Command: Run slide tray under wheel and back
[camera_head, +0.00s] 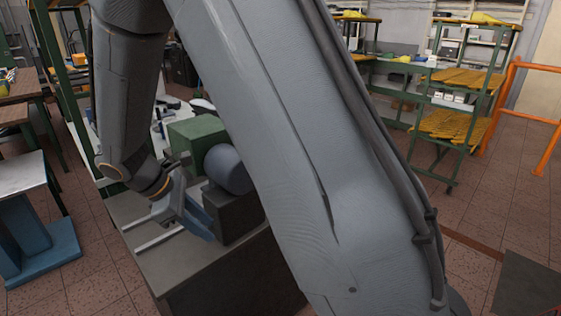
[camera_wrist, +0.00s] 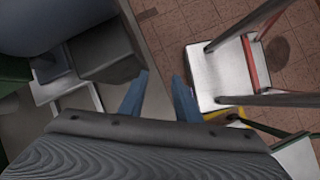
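The wheel (camera_head: 228,168) is a grey-blue drum beside a green housing (camera_head: 194,138) on the grey bench. A dark grey block (camera_head: 232,212), perhaps the slide tray, stands at its near side; I cannot tell if they touch. Pale rails (camera_head: 158,241) lie on the bench top. My gripper (camera_head: 206,226) has blue fingers close by the block. In the wrist view, my gripper (camera_wrist: 160,82) is open, with a clear gap and nothing between the fingers. The block (camera_wrist: 104,58) lies left of the left finger, and the wheel (camera_wrist: 50,18) is at upper left.
My arm hides the middle of the head view and part of the bench. A white-topped stand (camera_wrist: 222,75) is right of the fingers in the wrist view. Shelving (camera_head: 462,80) and an orange rail (camera_head: 540,118) stand at right.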

